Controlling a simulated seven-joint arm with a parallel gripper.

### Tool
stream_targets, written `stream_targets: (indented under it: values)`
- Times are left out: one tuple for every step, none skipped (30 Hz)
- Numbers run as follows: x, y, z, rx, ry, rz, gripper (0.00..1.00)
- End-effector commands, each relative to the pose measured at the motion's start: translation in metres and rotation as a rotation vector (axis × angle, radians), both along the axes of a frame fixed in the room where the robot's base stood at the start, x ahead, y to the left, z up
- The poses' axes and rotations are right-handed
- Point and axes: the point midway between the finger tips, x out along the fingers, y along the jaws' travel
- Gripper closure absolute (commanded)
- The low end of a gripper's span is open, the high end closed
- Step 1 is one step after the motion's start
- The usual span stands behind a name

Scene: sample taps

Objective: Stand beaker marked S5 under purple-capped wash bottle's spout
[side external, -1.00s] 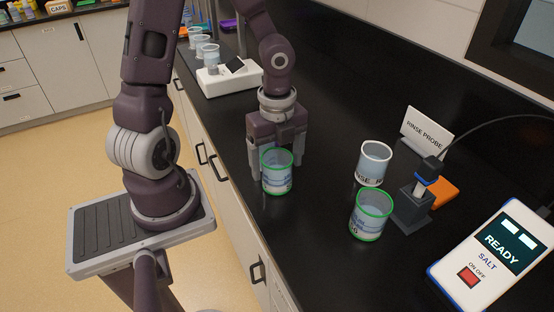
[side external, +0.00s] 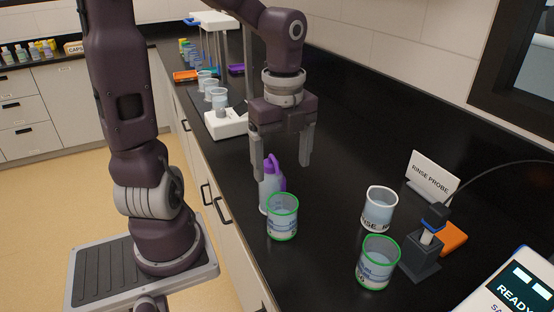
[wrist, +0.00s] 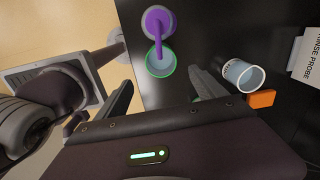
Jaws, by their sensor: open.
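A clear green-rimmed beaker (side external: 282,217) stands upright on the black counter, directly in front of the purple-capped wash bottle (side external: 270,186). Its S-number cannot be read now. In the wrist view, the bottle's purple spout (wrist: 158,48) reaches over the mouth of the green-rimmed beaker (wrist: 153,71). My gripper (side external: 282,170) is open and empty, raised above and behind the beaker, with its fingers apart from it. In the wrist view my gripper (wrist: 163,92) shows both fingers spread, with nothing between them.
A second green-rimmed beaker (side external: 378,264) and a rinse beaker (side external: 379,209) stand to the right, near the probe holder (side external: 420,258) and the RINSE PROBE sign (side external: 432,177). A white device (side external: 227,122) and several cups stand farther back. The counter between is clear.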

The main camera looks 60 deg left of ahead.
Motion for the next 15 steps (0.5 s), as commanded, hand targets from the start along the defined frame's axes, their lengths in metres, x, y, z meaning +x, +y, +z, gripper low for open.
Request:
stream_targets:
  values:
    - [-0.004, -0.006, 0.004, 0.032, -0.016, 0.069, 0.20]
    - [-0.009, -0.010, 0.006, 0.055, -0.034, 0.140, 0.20]
    - [-0.015, -0.016, 0.012, 0.085, -0.072, 0.261, 0.20]
    - [-0.021, -0.021, 0.016, 0.100, -0.112, 0.363, 0.20]
    - [-0.027, -0.026, 0.021, 0.104, -0.158, 0.473, 0.20]
    - [-0.036, -0.032, 0.029, 0.090, -0.225, 0.623, 0.20]
    - [-0.043, -0.037, 0.034, 0.065, -0.275, 0.733, 0.20]
    - [-0.049, -0.042, 0.039, 0.028, -0.320, 0.842, 0.20]
    - [-0.058, -0.047, 0.045, -0.037, -0.370, 0.979, 0.20]
    - [-0.064, -0.051, 0.048, -0.093, -0.397, 1.072, 0.20]
    - [-0.070, -0.054, 0.051, -0.149, -0.415, 1.157, 0.20]
    - [-0.076, -0.057, 0.055, -0.221, -0.425, 1.254, 0.20]
    - [-0.081, -0.059, 0.056, -0.268, -0.425, 1.316, 0.20]
    - [-0.084, -0.060, 0.058, -0.308, -0.422, 1.365, 0.20]
    - [-0.087, -0.061, 0.059, -0.349, -0.415, 1.416, 0.20]
